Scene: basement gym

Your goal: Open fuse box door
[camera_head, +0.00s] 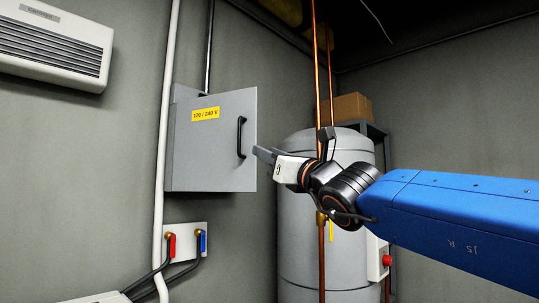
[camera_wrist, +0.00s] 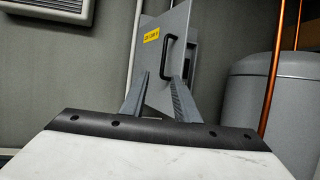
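The grey fuse box door (camera_head: 215,150) carries a yellow "120 / 240 V" label (camera_head: 205,114) and a black bar handle (camera_head: 241,137) near its right edge. The door stands ajar, its right edge swung out from the wall. In the wrist view, the door (camera_wrist: 158,72) is tilted, and part of the fuse box body (camera_wrist: 190,58) shows past its right edge. My gripper (camera_head: 291,139) is just right of the door, its fingers spread and empty. In the wrist view, the handle (camera_wrist: 167,56) appears above and between the fingertips (camera_wrist: 158,80). Contact between a finger and the door cannot be told.
A grey tank (camera_head: 300,235) with copper pipes (camera_head: 317,70) stands right of the door, behind my arm. A white pipe (camera_head: 164,150) runs left of the box. Red and blue valves (camera_head: 186,243) sit below it. A wall heater (camera_head: 55,45) hangs upper left.

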